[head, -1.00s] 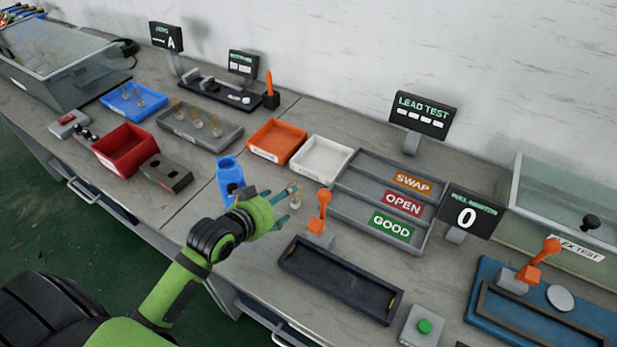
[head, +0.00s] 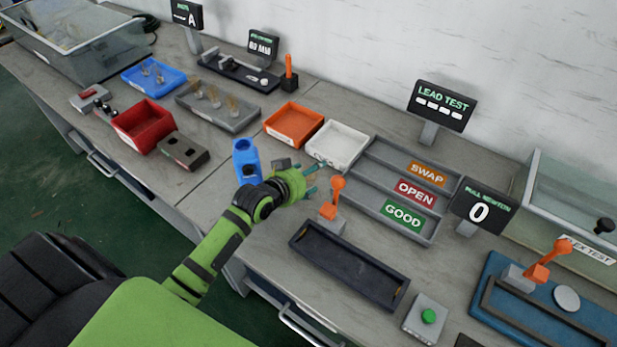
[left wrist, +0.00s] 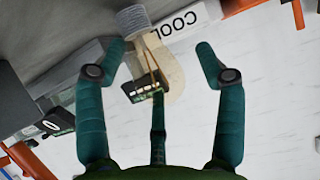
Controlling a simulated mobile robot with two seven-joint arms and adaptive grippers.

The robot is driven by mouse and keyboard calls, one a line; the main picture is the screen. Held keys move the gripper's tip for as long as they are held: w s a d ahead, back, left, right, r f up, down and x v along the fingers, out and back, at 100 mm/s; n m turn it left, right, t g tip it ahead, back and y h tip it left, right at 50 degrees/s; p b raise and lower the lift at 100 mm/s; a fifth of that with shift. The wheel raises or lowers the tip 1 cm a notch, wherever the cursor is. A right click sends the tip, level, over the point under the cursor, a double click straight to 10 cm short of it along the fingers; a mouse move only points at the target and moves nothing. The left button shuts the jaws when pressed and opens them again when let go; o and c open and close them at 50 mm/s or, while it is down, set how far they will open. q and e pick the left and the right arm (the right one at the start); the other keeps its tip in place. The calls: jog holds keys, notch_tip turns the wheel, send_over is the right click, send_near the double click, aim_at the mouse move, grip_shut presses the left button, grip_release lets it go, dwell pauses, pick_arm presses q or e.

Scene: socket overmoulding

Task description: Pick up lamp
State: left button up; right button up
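In the left wrist view the lamp (left wrist: 172,78) is a clear, pale bulb with a ribbed grey base. The picture is upside down there, with the base towards the tabletop and the glass pointing up. It lies between the spread teal fingers of my left gripper (left wrist: 160,48), with a gap on the right side. Contact on the left cannot be told. In the head view my left gripper (head: 317,178) is low over the bench beside the white tray, and I cannot make out the lamp clearly there. My right gripper is not in view.
The white tray (head: 317,154) and orange tray (head: 270,132) stand behind the gripper. A blue holder (head: 246,150) is close on its left, an orange-handled lever (head: 334,200) close on its right. A sorting rack (head: 378,198) and dark tray (head: 350,284) are farther right.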

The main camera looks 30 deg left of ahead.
pick_arm(q)
jog(key=c, duration=1)
jog(key=shift+o, duration=0.2)
jog(key=shift+r, duration=0.1)
